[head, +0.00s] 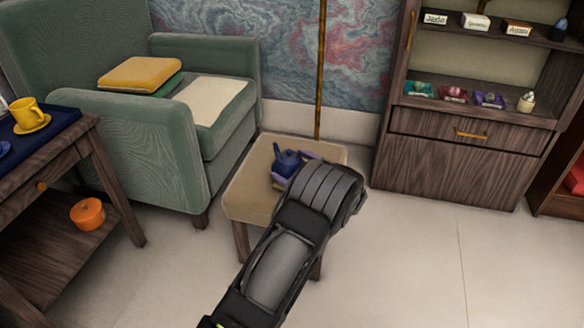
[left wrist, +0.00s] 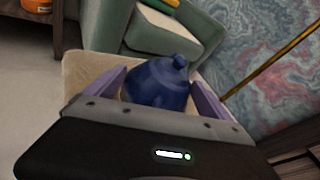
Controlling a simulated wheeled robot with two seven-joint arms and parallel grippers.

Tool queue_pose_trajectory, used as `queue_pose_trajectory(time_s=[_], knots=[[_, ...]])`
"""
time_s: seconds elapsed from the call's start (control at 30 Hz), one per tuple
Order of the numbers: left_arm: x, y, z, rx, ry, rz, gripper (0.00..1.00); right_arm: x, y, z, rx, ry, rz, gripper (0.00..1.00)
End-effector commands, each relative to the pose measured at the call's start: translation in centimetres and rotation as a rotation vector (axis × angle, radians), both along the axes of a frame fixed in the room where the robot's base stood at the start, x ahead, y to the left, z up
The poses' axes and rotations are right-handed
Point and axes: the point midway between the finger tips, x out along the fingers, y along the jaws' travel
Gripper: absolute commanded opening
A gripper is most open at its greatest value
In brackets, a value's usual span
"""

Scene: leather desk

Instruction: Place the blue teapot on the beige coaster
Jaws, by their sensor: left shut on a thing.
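The blue teapot (head: 287,162) is at the top of a beige-cushioned stool (head: 247,190) in the head view. My left gripper (head: 297,170) reaches over the stool from the front, its purple fingers on either side of the teapot. In the left wrist view the teapot (left wrist: 158,82) sits between the two fingers (left wrist: 160,98), and the gripper is shut on it. The teapot looks upright; its underside is hidden, so I cannot tell whether it touches the cushion. I cannot make out a beige coaster for certain. My right gripper is not in view.
A green armchair (head: 140,150) with a yellow cushion (head: 140,74) stands left of the stool. A wooden table (head: 60,160) with a yellow cup (head: 27,114) is at far left. A wooden cabinet (head: 450,160) with small items stands right. The floor at right is clear.

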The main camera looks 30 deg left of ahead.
Motion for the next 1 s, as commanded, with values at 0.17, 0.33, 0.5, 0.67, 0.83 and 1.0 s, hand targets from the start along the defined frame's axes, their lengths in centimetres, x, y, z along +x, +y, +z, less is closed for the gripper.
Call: queue_pose_trajectory(time_s=[0.17, 0.33, 0.5, 0.67, 0.83, 1.0], knots=[[0.0, 0.0, -0.3, 0.000, 0.001, 0.000, 0.93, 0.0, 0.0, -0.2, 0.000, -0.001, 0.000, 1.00], [0.0, 0.0, -0.2, 0.000, 0.001, 0.000, 1.00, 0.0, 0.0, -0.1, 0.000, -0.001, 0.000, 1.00], [0.0, 0.0, -0.1, 0.000, 0.001, 0.000, 1.00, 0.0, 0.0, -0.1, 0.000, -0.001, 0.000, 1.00], [-0.1, -0.7, 0.3, 0.000, 0.002, -0.003, 1.00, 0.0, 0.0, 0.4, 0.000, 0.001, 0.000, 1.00], [-0.9, -3.1, 1.1, 0.001, 0.002, -0.004, 1.00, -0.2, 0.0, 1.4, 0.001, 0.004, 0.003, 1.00], [-2.0, -6.5, 1.8, 0.000, 0.002, -0.005, 1.00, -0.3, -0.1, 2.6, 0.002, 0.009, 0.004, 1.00]])
